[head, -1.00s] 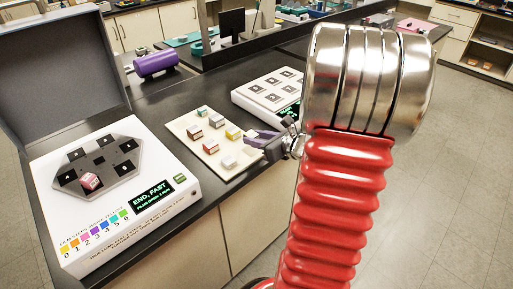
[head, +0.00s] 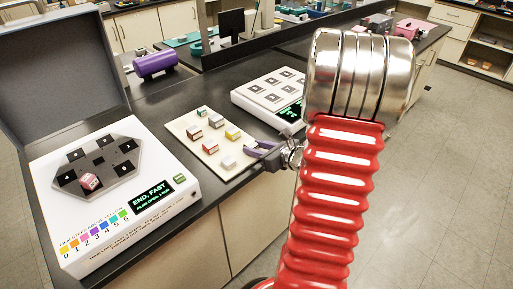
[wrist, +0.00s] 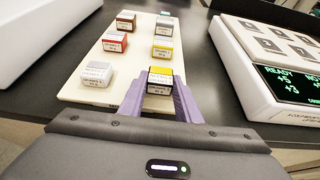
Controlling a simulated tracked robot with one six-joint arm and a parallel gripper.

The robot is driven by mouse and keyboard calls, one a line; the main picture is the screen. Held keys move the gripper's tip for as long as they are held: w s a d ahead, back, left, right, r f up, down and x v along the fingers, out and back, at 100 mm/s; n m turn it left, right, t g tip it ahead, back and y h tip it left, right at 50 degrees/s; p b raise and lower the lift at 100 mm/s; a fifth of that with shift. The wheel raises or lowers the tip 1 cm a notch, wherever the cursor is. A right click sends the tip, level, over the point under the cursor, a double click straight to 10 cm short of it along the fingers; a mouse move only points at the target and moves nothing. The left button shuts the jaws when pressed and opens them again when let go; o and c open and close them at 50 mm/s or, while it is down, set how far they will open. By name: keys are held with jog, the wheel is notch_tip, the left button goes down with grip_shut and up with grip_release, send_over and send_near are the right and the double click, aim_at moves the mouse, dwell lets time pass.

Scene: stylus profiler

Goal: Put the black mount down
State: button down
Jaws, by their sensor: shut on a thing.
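My gripper (wrist: 160,100) has its two purple fingers closed on the black mount (wrist: 160,84), a small dark block with a label and a yellowish top face, in the wrist view. It is at the near edge of the cream board (wrist: 75,92), in front of the yellow mount (wrist: 163,47). I cannot tell whether its base touches the board. In the head view my gripper (head: 264,149) is at the board's right edge, and the black mount is not clearly visible there.
A white mount (wrist: 97,74) and a red mount (wrist: 115,41) stand left on the board, with several others behind. A white instrument with a lit screen (wrist: 285,85) stands right. Dark bench lies between.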

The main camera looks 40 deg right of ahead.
jog(key=shift+s+f, duration=0.1)
jog(key=shift+f, duration=0.3)
jog(key=shift+s+f, duration=0.1)
jog(key=shift+f, duration=0.25)
jog(key=c, duration=1.3)
grip_release()
jog(key=shift+a+f, duration=0.1)
jog(key=shift+a, duration=0.15)
jog(key=shift+r, duration=0.55)
jog(key=v, duration=1.2)
jog(key=shift+w+d+r, duration=0.2)
jog(key=shift+d+r, duration=0.1)
jog(key=shift+r, duration=0.1)
